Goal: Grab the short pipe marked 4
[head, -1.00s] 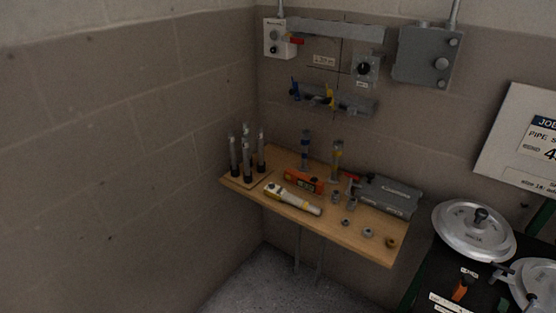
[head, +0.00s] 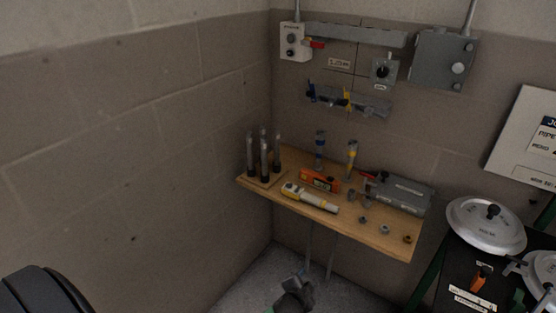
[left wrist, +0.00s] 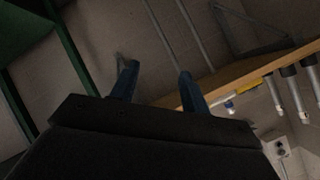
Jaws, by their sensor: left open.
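Several grey upright pipes with dark lower ends (head: 264,157) stand in a cluster at the left end of a wooden wall shelf (head: 388,238). No number can be read on them, so I cannot tell which is marked 4. Some also show upside down at the right of the left wrist view (left wrist: 295,92). My right gripper is out of view.
The shelf also holds a yellow-white tool (head: 310,198), an orange level (head: 320,180), a grey case (head: 400,194), two banded upright pieces and small fittings. Wall boxes and a hook rail (head: 350,101) hang above.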

